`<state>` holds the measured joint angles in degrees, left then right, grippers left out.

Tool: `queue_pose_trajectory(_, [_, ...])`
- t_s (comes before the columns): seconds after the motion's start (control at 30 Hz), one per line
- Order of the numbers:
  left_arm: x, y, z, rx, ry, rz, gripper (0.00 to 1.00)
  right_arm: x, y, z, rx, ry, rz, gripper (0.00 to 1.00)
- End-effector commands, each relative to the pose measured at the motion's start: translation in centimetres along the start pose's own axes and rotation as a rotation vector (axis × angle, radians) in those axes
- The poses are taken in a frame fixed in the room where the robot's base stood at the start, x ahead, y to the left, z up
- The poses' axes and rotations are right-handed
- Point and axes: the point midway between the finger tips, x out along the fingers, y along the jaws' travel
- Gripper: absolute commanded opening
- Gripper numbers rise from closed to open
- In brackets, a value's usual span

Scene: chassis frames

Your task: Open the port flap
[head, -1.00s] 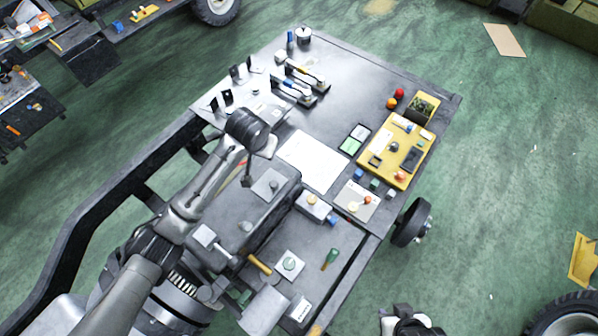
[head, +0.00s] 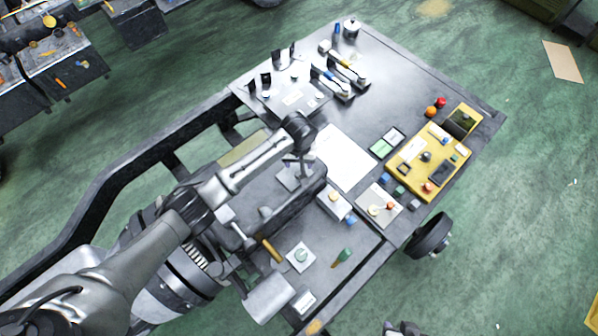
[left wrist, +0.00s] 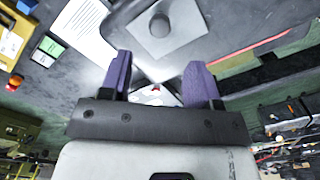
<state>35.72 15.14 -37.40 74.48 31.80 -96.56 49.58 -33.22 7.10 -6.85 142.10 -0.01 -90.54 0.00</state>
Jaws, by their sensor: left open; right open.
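A light grey square plate (head: 286,180) with a round knob lies on the dark raised housing of the chassis frame; it looks like the port flap, and I cannot make out a hinge. In the left wrist view the plate (left wrist: 187,22) lies flat beyond my fingers, its knob near the top middle. My left gripper (head: 303,168) is over the plate in the head view, hiding part of it. In the left wrist view its two purple fingers (left wrist: 159,65) are apart with nothing gripped between them. A small part of my right gripper (head: 402,328) shows at the bottom edge, open.
A white sheet (head: 345,158), a green-and-white card pair (head: 387,143) and a yellow tray (head: 413,172) with small parts lie to the right. Tools and upright black pieces stand at the back. A green-handled tool (head: 343,257) lies in front. The floor at right is mostly clear.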

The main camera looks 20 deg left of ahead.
Motion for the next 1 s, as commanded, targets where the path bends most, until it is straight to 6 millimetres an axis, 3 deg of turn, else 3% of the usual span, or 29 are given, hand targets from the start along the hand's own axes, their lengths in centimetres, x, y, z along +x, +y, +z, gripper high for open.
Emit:
queue_pose_trajectory(0.2, [4.0,0.0,0.0,0.0,-0.001,-0.002,0.56,0.1,-0.2,0.0,0.006,0.001,-0.005,0.43])
queue_pose_trajectory(0.43, [6.9,0.0,0.0,0.001,0.0,-0.001,0.56,0.4,-0.3,0.1,0.008,0.001,-0.007,0.43])
queue_pose_trajectory(0.63, [8.0,0.0,0.0,0.001,0.001,0.0,0.56,0.4,-0.3,0.1,0.007,0.001,-0.007,0.43])
queue_pose_trajectory(1.0, [8.2,0.0,0.0,0.001,0.002,0.001,0.55,0.5,0.0,0.2,-0.002,0.0,0.001,0.43])
